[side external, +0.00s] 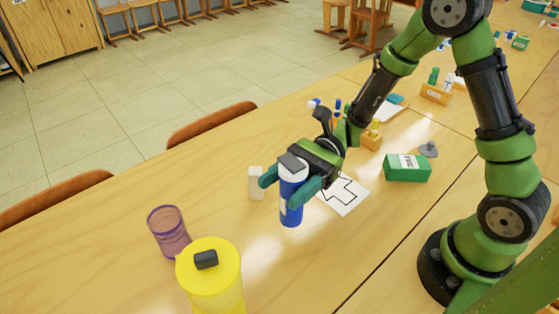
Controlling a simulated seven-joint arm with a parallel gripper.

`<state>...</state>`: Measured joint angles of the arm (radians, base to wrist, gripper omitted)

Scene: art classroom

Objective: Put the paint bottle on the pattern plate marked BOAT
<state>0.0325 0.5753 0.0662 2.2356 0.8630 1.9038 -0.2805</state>
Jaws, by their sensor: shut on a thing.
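My gripper (287,186) is shut on a blue bottle (292,213) with a white top and a white label patch, which I take to be the paint bottle. The teal fingers sit on either side of its upper part. The bottle is about upright; I cannot tell whether its base touches the table. A white plate with a black outline pattern (348,198) lies flat just right of the bottle, partly hidden by my gripper. I cannot read any word on it or tell if the outline is a boat.
A white block (256,182) stands close left of my gripper. A purple see-through cup (168,237) and a large yellow container (212,285) stand at front left. The front middle table (310,270) is clear.

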